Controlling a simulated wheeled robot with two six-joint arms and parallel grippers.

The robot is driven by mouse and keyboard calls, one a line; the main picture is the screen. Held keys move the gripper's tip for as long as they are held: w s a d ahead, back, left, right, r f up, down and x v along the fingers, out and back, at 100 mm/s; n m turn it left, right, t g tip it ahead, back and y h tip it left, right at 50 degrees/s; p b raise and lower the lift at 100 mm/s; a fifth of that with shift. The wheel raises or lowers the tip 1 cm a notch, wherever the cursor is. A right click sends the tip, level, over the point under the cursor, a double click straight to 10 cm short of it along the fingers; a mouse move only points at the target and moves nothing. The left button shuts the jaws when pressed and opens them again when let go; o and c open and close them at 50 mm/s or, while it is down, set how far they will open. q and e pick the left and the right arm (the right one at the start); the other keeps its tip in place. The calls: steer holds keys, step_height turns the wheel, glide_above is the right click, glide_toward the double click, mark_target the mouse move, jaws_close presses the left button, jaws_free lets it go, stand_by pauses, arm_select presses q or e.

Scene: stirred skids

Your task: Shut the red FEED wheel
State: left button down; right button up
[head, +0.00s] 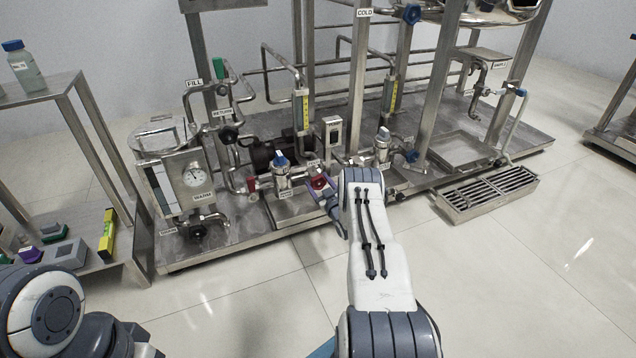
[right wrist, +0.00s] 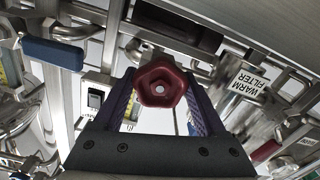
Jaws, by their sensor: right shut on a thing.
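The red wheel (head: 319,182) sits on the pipework at the front of the steel skid, beside a blue-topped valve body. In the right wrist view the wheel (right wrist: 160,88) is a dark red, lobed knob with a pale centre. My right gripper (head: 324,190) reaches it from the front, and its purple fingers (right wrist: 161,96) are closed on the wheel from both sides. The small label by the wheel is too small to read surely in the head view. My left arm shows at the lower left, but its gripper is out of view.
A red lever (head: 252,184) lies left of the blue-topped valve (head: 281,166). A WARM tank (head: 187,182) with a gauge stands at the left. A drain grate (head: 488,193) lies at the right. A steel shelf (head: 35,95) stands at far left. The front floor is clear.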

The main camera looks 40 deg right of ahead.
steer(key=shift+f+m, duration=0.15)
steer(key=shift+m, duration=1.45)
steer(key=shift+a, duration=0.1)
steer(key=o, duration=1.3)
steer(key=shift+s+r+p, duration=0.2)
steer(key=shift+s+p, duration=0.15)
steer(key=shift+p, duration=0.15)
steer(key=p+v, duration=0.5)
steer(key=v, duration=0.4)
steer(key=shift+s+a+f+p, duration=0.1)
steer(key=shift+s+f+p, duration=0.05)
steer(key=shift+s+p, duration=0.2)
